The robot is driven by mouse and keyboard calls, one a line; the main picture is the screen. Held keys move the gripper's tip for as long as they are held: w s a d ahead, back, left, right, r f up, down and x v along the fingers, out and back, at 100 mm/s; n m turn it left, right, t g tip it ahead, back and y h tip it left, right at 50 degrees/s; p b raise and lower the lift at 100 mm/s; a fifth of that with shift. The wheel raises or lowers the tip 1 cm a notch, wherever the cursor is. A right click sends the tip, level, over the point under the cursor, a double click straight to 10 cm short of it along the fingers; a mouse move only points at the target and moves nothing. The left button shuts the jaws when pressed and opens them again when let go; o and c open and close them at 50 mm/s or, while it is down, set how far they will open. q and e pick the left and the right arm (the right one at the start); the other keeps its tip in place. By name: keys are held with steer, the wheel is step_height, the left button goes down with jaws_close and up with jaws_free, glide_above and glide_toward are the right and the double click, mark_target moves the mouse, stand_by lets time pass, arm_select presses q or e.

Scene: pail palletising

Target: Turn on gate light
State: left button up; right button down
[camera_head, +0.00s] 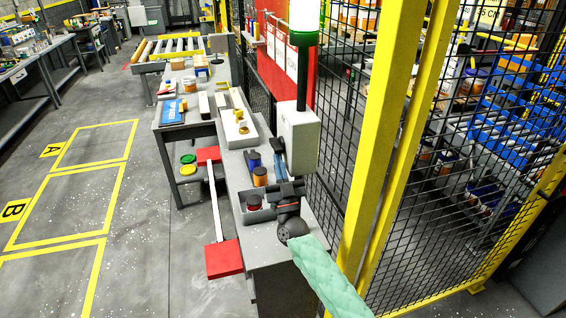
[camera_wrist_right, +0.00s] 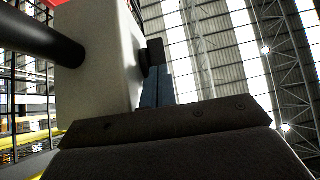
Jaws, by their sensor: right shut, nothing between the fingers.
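The gate light (camera_head: 304,16) is a bright white lens over a green band on a dark pole; I cannot tell if it is lit. The pole rises by a pale box (camera_head: 300,135), which also fills the upper left of the right wrist view (camera_wrist_right: 105,55). A dark knob (camera_wrist_right: 154,52) sticks out of the box's side. My right gripper (camera_head: 279,160) is shut and empty beside the box, with its bluish fingers pointing up. In the right wrist view the fingertips (camera_wrist_right: 158,78) are just below the knob; I cannot tell whether they touch. My left gripper is not in view.
A grey bench (camera_head: 276,247) under my right arm holds small jars and parts. A yellow post (camera_head: 378,130) and black mesh fence stand close on the right. The floor farther left is clear, with yellow marked bays.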

steer(key=shift+s+d+b, duration=0.3)
steer(key=shift+s+b, duration=0.3)
steer(key=shift+s, duration=0.4)
steer(key=shift+s+d+b, duration=0.25)
steer(key=shift+s+b, duration=0.35)
steer(key=shift+s, duration=0.35)
